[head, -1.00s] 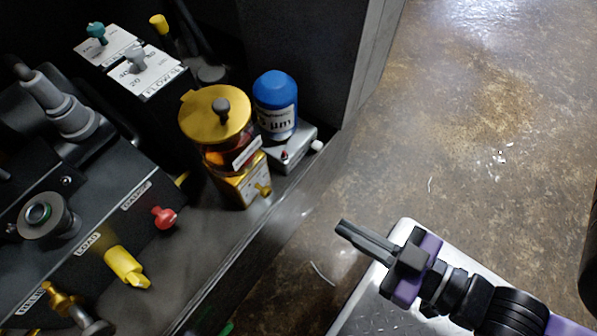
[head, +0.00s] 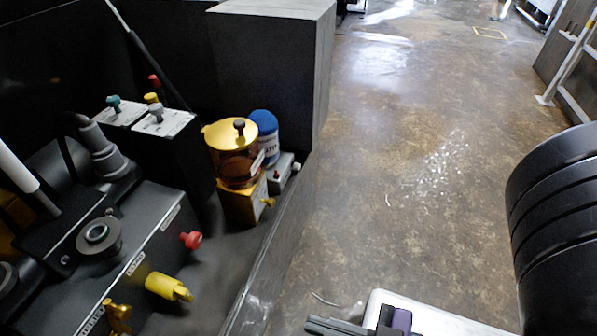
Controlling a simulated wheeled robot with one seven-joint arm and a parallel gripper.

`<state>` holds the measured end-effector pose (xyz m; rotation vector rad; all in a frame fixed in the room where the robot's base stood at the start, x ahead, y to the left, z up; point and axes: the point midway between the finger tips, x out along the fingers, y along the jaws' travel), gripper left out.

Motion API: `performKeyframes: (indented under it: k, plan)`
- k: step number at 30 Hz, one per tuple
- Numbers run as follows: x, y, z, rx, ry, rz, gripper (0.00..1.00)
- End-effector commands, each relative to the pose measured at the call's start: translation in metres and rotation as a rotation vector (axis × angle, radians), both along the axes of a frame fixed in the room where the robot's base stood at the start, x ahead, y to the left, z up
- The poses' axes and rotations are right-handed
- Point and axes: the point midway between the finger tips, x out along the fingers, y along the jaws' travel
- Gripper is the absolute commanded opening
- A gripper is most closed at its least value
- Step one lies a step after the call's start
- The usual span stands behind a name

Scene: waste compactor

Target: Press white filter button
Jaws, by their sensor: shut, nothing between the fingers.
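The white filter button (head: 297,166) is a small white knob on the right side of a grey filter box (head: 282,177). A blue filter canister (head: 265,135) stands on that box, partly hidden by a gold-lidded amber reservoir (head: 236,160). My gripper (head: 312,323) is at the bottom edge of the head view, mostly cut off. Its fingers are together with nothing between them. It is well apart from the button, lower in the picture and over the floor side of the machine's edge.
A red knob (head: 190,240) and a yellow knob (head: 168,287) stick out from the black panel at left. A tall dark block (head: 265,70) stands behind the filter. Open floor (head: 420,150) lies to the right. My arm link fills the right edge.

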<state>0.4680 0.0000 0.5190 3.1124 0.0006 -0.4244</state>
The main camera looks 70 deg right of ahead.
Motion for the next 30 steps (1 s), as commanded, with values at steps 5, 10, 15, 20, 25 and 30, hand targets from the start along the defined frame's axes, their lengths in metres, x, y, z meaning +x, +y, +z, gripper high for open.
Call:
performKeyframes:
  k: [5,10,15,20,25,30]
  plan:
    - [0.001,-0.002,-0.001,-0.002,0.005,-0.01,0.0]
    - [0.01,-0.023,-0.022,-0.013,0.086,-0.107,0.0]
    - [0.025,-0.067,-0.07,-0.003,0.263,-0.275,0.0]
    - [0.038,-0.111,-0.11,0.064,0.431,-0.395,0.0]
    - [0.053,-0.162,-0.13,0.187,0.56,-0.465,0.0]
    - [0.065,-0.221,-0.121,0.335,0.618,-0.476,0.0]
